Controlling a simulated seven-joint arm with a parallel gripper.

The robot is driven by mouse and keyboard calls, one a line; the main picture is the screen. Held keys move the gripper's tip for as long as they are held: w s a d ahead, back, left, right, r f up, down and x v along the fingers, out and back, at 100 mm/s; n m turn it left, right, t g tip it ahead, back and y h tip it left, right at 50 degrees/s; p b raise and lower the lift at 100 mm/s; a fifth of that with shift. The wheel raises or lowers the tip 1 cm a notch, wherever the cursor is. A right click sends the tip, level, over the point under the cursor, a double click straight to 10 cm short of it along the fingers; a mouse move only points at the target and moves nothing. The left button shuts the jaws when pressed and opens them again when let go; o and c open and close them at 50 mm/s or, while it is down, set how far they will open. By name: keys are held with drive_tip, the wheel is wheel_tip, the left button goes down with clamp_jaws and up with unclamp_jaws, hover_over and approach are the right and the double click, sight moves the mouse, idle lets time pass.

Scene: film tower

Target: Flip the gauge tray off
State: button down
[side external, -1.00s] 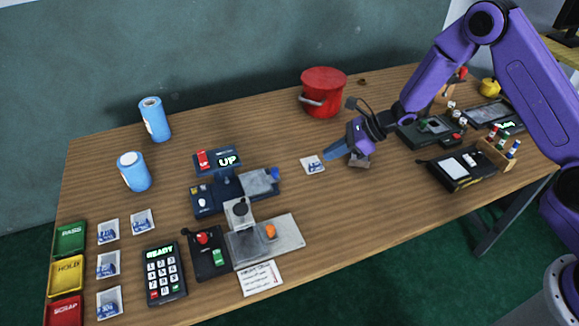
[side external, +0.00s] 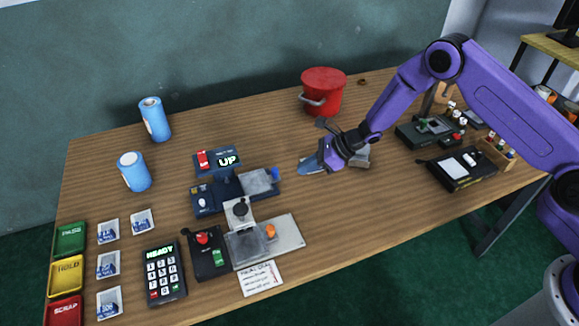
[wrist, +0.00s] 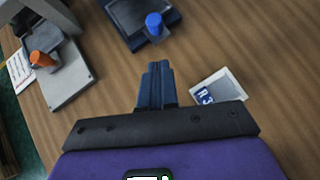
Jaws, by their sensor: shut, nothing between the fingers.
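A dark blue device (side external: 235,198) stands mid-table with a grey tray plate (side external: 258,180) on its right side, which looks like the gauge tray. A blue knob (side external: 276,174) sits at the plate's right edge; it also shows in the wrist view (wrist: 154,22). A display behind reads "UP" (side external: 228,161), with a red switch (side external: 203,160) beside it. My gripper (side external: 306,166) is shut and empty, to the right of the blue knob and apart from it. In the wrist view my gripper's fingertips (wrist: 157,66) lie below the knob.
A photo card (wrist: 220,88) lies on the table beside my fingers. A grey stand with an orange knob (side external: 270,231) is in front of the device. A red bucket (side external: 324,92) stands behind. A black keypad (side external: 163,272) and blue cylinders (side external: 134,171) are to the left.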

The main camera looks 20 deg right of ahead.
sight(262, 187)
drive_tip(key=shift+w+a+f, duration=0.15)
drive_tip(key=shift+w+a, duration=0.2)
drive_tip(key=shift+a, duration=0.35)
drive_tip(key=shift+w+a+f, duration=0.1)
drive_tip(key=shift+w+a, duration=0.25)
drive_tip(key=shift+a, duration=0.4)
drive_tip(key=shift+w+a+f, duration=0.15)
drive_tip(key=shift+w+a, duration=0.2)
drive_tip(key=shift+a, duration=0.35)
drive_tip(key=a, duration=0.8)
drive_tip(key=shift+a, duration=0.1)
drive_tip(key=shift+s, duration=0.1)
drive_tip(key=d, duration=0.1)
drive_tip(key=s+d, duration=0.1)
drive_tip(key=d, duration=0.2)
drive_tip(key=shift+s, duration=0.3)
drive_tip(key=v, duration=1)
